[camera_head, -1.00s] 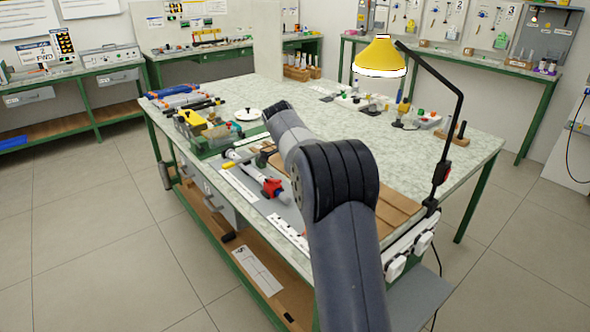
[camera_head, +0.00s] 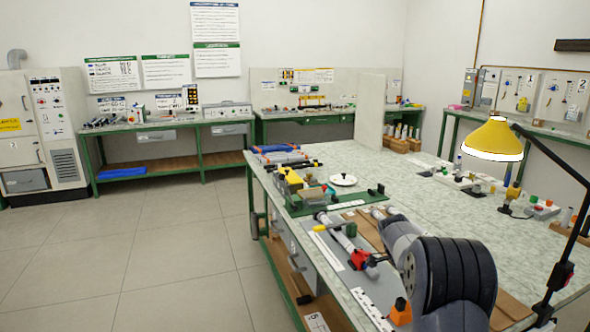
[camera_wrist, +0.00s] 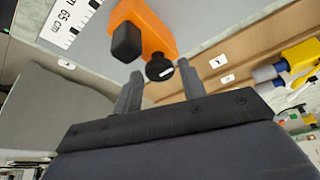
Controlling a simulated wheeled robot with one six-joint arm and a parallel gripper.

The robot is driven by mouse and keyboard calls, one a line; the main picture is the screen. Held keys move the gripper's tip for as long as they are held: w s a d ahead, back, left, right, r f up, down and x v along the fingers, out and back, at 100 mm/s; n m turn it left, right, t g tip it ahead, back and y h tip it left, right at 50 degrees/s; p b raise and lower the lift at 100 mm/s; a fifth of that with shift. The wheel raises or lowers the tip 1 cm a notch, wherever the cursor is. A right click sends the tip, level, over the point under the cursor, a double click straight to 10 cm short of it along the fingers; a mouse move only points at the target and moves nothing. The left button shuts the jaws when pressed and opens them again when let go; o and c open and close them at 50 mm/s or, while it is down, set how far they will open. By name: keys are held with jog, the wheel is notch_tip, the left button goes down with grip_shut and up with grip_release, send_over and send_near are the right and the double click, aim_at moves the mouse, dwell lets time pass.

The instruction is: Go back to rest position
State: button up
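My gripper (camera_wrist: 159,70) shows in the wrist view with its two grey fingers apart and nothing held between them. An orange block with a black knob (camera_wrist: 150,30) lies beyond the fingertips, and its knob appears between them. In the head view my arm reaches over the near side of the workbench (camera_head: 400,205) at the lower right. The gripper's fingers cannot be made out there. An orange piece (camera_head: 400,312) stands beside my arm at the bench's near edge.
A red and grey tool (camera_head: 360,259) lies on the bench left of my arm. A yellow lamp (camera_head: 493,140) overhangs the right side. A white plate (camera_head: 343,180) and several parts stand farther back. Open floor (camera_head: 160,260) lies at the left.

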jog(key=shift+r, duration=0.1)
jog(key=v, duration=1)
jog(key=x, duration=1)
jog(key=n, duration=0.2)
jog(key=n+t, duration=0.1)
jog(key=n, duration=0.1)
jog(key=shift+s+t+p, duration=0.2)
jog(key=shift+t+p, duration=0.1)
jog(key=shift+p, duration=0.05)
jog(key=n+t+p, duration=0.1)
jog(key=n+p, duration=0.1)
jog(key=n, duration=0.1)
jog(key=shift+s+n+y, duration=0.1)
jog(key=shift+n+y, duration=0.3)
jog(key=n+p, duration=0.2)
jog(key=n+t+y+p, duration=0.1)
jog(key=n+p, duration=0.2)
jog(key=shift+s+d+t+y, duration=0.1)
jog(key=shift+d+t+y, duration=0.1)
jog(key=shift+t+y, duration=0.1)
jog(key=shift+d+n+t+y+p, duration=0.15)
jog(key=shift+n+y+p, duration=0.35)
jog(key=shift+n, duration=0.7)
jog(key=shift+n+t+y+p, duration=0.15)
jog(key=shift+n+y+p, duration=0.3)
jog(key=shift+n, duration=0.75)
jog(key=shift+s+r, duration=0.2)
jog(key=shift+r, duration=0.15)
